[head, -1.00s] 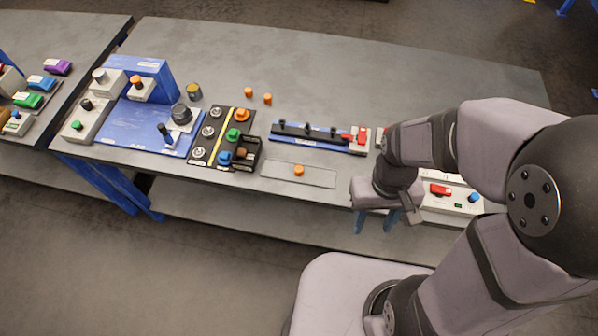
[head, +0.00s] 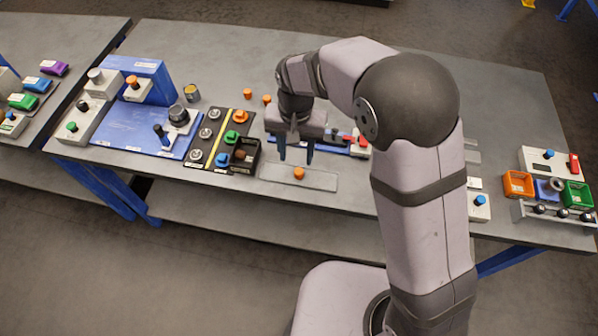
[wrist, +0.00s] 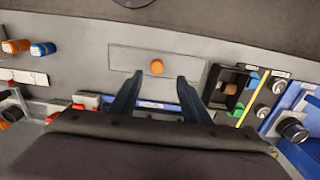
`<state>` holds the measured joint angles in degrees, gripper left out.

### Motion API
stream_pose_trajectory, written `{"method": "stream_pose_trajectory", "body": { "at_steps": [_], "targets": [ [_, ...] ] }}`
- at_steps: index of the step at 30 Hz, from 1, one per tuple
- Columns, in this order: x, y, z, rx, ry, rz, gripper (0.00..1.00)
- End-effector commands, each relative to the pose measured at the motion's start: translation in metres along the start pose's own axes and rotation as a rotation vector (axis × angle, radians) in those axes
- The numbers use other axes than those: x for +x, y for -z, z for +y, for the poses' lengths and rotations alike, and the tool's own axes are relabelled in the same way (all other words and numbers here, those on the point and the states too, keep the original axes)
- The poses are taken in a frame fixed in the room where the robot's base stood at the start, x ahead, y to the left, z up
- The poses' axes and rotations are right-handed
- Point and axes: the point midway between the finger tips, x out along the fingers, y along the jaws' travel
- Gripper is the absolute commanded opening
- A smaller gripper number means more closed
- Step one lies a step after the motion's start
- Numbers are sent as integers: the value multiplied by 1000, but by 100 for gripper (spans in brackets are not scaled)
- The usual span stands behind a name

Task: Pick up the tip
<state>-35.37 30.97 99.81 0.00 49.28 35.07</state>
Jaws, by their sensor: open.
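A small orange tip (head: 299,173) sits on a flat grey plate (head: 322,180) near the table's front edge. In the wrist view the tip (wrist: 157,67) shows just past the space between my fingertips. My gripper (head: 295,157) is open and empty, its two blue fingers pointing down above the table, close to the tip. My gripper (wrist: 160,77) also shows in the wrist view, its fingers spread wider than the tip. Nothing hides the tip in either view.
A black open bin (head: 246,160) with a brownish piece stands left of the plate. A blue rack (head: 335,143) lies behind, partly hidden by my gripper. Two more orange pieces (head: 248,94) stand farther back. Several knobs are on the black panel (head: 222,122). The plate around the tip is clear.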

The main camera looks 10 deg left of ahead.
Motion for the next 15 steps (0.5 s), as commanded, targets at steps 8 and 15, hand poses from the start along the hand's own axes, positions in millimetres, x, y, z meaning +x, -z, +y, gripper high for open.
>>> {"method": "stream_pose_trajectory", "body": {
  "at_steps": [8,15],
  "targets": [
    [11,0,1,7,-2,-3,43],
    [22,0,1,6,0,1,43]
  ]
}}
